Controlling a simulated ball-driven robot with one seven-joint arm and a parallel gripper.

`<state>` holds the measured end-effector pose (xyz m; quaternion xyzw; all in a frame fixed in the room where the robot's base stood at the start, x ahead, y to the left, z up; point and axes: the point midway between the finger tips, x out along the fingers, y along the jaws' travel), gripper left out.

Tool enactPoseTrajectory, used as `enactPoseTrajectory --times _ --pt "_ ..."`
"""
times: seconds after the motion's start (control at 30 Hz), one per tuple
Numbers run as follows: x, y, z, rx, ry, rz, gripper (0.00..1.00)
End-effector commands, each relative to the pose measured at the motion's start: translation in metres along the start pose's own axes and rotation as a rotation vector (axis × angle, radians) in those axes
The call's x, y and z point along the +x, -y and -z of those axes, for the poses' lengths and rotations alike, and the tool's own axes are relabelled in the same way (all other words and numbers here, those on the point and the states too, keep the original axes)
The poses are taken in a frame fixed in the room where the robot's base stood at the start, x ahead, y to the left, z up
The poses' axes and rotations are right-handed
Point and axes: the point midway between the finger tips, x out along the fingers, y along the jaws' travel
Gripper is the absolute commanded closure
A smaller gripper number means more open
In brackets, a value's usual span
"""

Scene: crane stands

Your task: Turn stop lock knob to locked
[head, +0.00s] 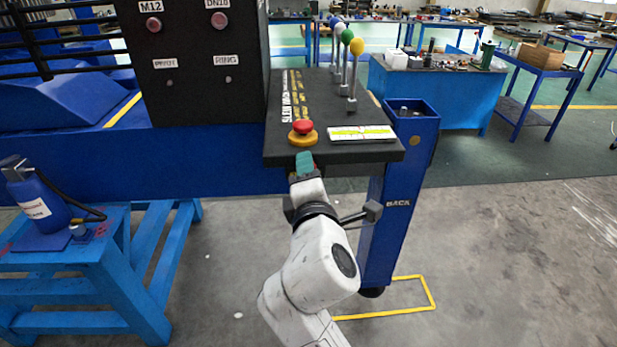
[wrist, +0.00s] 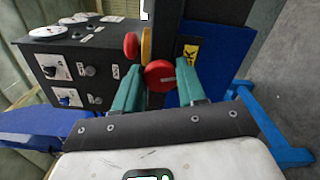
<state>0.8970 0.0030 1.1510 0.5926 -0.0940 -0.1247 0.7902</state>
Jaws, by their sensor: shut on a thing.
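A round red knob (wrist: 159,76), which I take to be the stop lock knob, sits between the two teal fingertips of my gripper (wrist: 161,84) in the wrist view. The fingers are shut on its sides. A pale line shows on its face. In the head view my gripper (head: 305,163) is at the front edge of the black console (head: 345,152), and the knob is mostly hidden by it. Just above is a red mushroom stop button (head: 303,127) on a yellow base, which also shows in the wrist view (wrist: 131,45). The fingers look apart from that button.
Levers with coloured balls (head: 347,37) stand on the console behind a white and yellow label plate (head: 361,133). A black panel (head: 190,60) with red knobs is at left. A blue post (head: 400,195) stands right of my arm. A fire extinguisher (head: 36,190) stands on a blue bench.

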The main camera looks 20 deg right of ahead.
Motion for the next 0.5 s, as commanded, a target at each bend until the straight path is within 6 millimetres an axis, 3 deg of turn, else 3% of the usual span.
enactPoseTrajectory --times 0.5 --pt "-0.0002 0.0036 0.0005 0.271 0.001 0.004 0.90"
